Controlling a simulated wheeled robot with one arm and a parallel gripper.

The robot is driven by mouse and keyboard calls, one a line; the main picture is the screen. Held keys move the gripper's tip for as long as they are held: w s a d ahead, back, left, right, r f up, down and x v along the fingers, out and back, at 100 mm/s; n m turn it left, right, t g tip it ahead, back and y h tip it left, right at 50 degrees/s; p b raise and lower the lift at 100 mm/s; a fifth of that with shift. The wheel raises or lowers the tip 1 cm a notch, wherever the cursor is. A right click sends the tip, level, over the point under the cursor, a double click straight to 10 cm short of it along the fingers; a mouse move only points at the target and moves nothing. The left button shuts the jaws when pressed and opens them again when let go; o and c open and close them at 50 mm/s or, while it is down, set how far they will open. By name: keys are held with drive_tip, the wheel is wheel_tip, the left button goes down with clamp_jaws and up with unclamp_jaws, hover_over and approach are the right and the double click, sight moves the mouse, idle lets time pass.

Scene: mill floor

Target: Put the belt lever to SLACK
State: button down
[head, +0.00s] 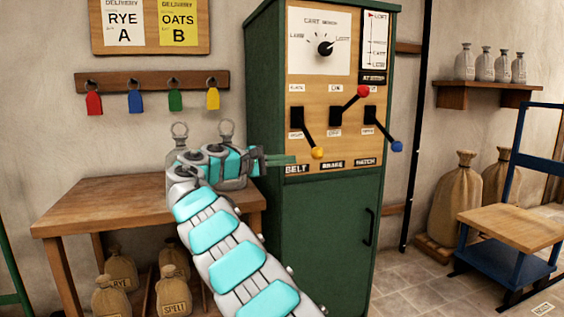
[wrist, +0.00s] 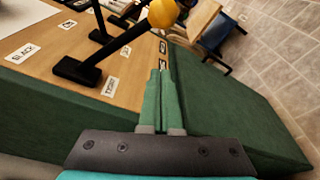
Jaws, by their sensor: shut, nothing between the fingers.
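The belt lever (head: 308,138) is on the wooden panel of the green cabinet, above the BELT label (head: 297,169). It is a black bar with a yellow knob (head: 317,152), slanting down to the right, on the side of its lower label. In the wrist view the lever (wrist: 115,48) runs from its black base to the yellow knob (wrist: 163,12). The SLACK label (wrist: 22,53) is beyond the base, on the side away from the knob; the label at the other end (wrist: 110,86) seems to read TIGHT. My gripper (head: 292,160) is shut and empty, left of the knob, apparently apart from it.
The red-knob lever (head: 350,99) and blue-knob lever (head: 385,132) stand right of the belt lever. A dial (head: 325,48) is above. A wooden table (head: 100,210) stands left of the cabinet (head: 325,230). A blue cart (head: 515,225) is at right on open tiled floor.

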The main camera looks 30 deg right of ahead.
sight(308, 135)
drive_tip(key=shift+s+d+r+b, duration=0.2)
drive_tip(key=shift+s+d, duration=0.4)
drive_tip(key=shift+d, duration=0.15)
drive_tip(key=shift+s+d+r+b, duration=0.15)
drive_tip(key=shift+s+d+r, duration=0.05)
drive_tip(key=shift+s+d, duration=0.5)
drive_tip(key=shift+s+d+r+b, duration=0.2)
drive_tip(key=shift+s+d, duration=0.3)
drive_tip(key=shift+d, duration=0.3)
